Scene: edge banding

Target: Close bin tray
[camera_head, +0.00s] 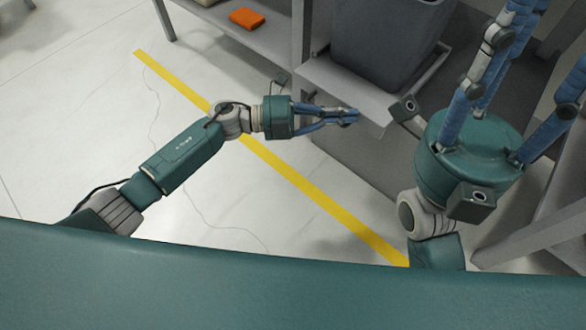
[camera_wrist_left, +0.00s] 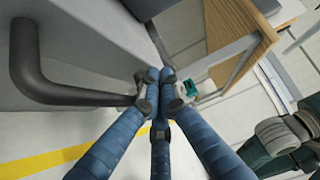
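The bin tray (camera_head: 345,87) is a grey pull-out shelf standing out from the frame, with a dark grey bin (camera_head: 385,40) on it. My left gripper (camera_head: 352,115) is at the tray's front, its blue fingers brought together. In the left wrist view the fingertips (camera_wrist_left: 158,82) meet beside a dark bent bar handle (camera_wrist_left: 75,97) on a grey panel (camera_wrist_left: 85,45). The handle's end passes by or behind a fingertip; I cannot tell whether they touch. My right gripper (camera_head: 515,70) is raised at the right, fingers spread and empty, hiding part of the tray's right side.
An orange object (camera_head: 246,18) lies on a low grey shelf at the top left. A grey frame (camera_head: 545,235) stands at the right. A yellow floor line (camera_head: 300,190) crosses open floor. A wood-faced part (camera_wrist_left: 235,40) shows in the left wrist view.

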